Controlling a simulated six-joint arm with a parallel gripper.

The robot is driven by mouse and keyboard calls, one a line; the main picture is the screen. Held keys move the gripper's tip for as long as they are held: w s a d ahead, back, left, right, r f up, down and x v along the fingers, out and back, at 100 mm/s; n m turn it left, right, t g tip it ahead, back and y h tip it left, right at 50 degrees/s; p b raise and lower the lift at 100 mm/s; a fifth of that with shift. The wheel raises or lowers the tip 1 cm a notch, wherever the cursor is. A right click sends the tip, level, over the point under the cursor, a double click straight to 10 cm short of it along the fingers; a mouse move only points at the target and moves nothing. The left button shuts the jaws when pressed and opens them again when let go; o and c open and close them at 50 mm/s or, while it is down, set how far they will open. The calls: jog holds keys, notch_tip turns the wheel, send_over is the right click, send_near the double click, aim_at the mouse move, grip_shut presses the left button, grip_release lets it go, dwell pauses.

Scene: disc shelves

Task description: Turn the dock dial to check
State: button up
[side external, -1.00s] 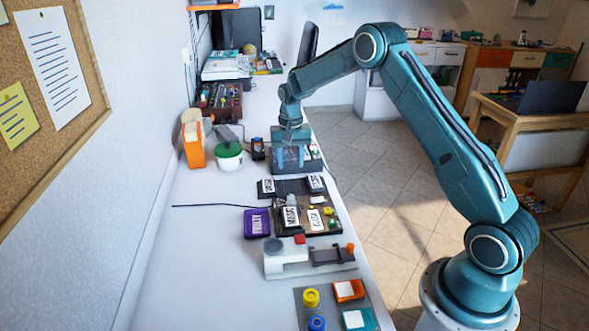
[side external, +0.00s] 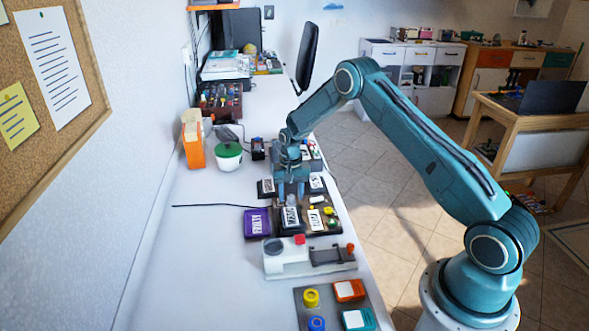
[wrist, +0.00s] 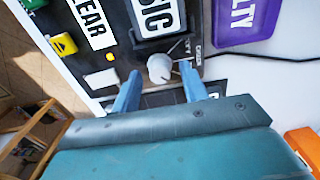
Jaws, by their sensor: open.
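The dock dial (wrist: 160,68) is a round light-grey knob on a dark panel in the wrist view. Small printing beside it includes what looks like CHECK (wrist: 199,54), to the right of the knob. I cannot tell clearly where its pointer stands. My gripper (wrist: 161,70) is open, with one blue finger on each side of the knob. I see gaps between the fingers and the knob. In the side view my gripper (side external: 291,190) points down over the dark dock (side external: 328,231), and its arm hides the dial there.
A purple FAULTY holder (side external: 257,223) is left of the dock. Labelled bins, MUSIC-like (side external: 291,217) and CLEAR (side external: 315,219), sit close to the gripper. A grey-white device (side external: 287,262) stands in front. The white bench is clear to the left.

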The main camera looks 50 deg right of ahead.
jog(key=shift+f, duration=0.4)
grip_shut()
jog(key=shift+n, duration=0.3)
jog(key=n, duration=0.8)
dwell(0.5)
